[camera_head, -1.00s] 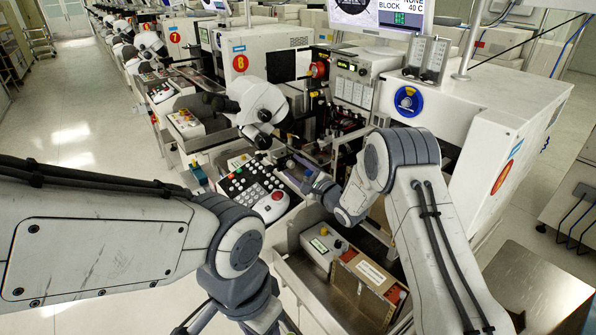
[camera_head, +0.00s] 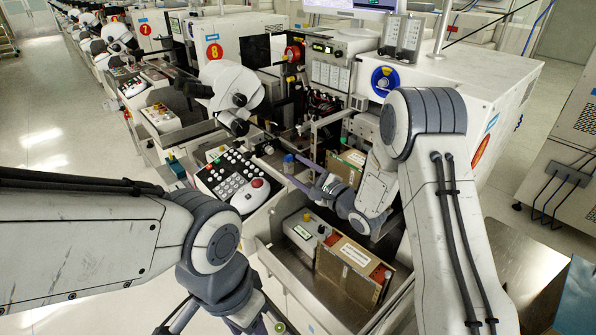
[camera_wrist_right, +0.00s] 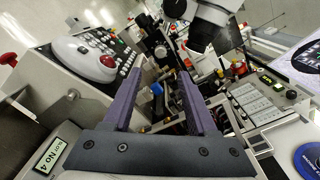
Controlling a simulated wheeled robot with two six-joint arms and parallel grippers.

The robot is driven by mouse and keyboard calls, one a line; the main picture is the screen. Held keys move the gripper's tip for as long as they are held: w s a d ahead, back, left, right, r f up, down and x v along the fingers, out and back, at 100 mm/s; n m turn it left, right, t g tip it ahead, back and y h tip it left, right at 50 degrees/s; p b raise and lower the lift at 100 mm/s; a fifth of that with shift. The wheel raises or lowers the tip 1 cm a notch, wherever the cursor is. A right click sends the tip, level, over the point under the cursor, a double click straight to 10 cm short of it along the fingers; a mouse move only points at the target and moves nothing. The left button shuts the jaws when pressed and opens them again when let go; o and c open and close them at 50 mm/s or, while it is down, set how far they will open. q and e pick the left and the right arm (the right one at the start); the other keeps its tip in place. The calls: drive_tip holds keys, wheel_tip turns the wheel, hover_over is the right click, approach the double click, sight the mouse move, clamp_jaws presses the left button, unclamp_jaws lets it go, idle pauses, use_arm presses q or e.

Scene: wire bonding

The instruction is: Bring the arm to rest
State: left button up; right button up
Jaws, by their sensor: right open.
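My right arm reaches in from the lower right in the head view, bent at a grey elbow. Its purple-fingered right gripper (camera_head: 298,174) hangs over the front of the bonding machine, beside the keypad console. In the right wrist view the two purple fingers of the right gripper (camera_wrist_right: 160,90) stand wide apart, with no object held between them. Machine parts show beyond them. My left arm (camera_head: 90,245) comes in from the left and bends down at its grey joint. The left gripper is below the picture's bottom edge.
The keypad console (camera_head: 232,180) with a red knob lies left of the right gripper. A white microscope head (camera_head: 230,88) stands behind it. A brown box (camera_head: 352,266) sits in the metal tray below the right arm. Open floor (camera_head: 60,150) lies to the left.

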drive_tip(key=s+a+n+g+h, duration=0.5)
drive_tip(key=s+n+g+h, duration=0.15)
drive_tip(key=s+n, duration=0.55)
drive_tip(key=s+d+n+g+h, duration=0.1)
drive_tip(key=s+n+g, duration=0.3)
drive_tip(key=s, duration=1)
drive_tip(key=s+d+r+n+g+h, duration=0.1)
drive_tip(key=s+n+g, duration=0.3)
drive_tip(key=s+n, duration=0.5)
drive_tip(key=s+d+h, duration=0.1)
drive_tip(key=s, duration=0.5)
drive_tip(key=shift+r+n, duration=0.25)
drive_tip(key=shift+n, duration=0.15)
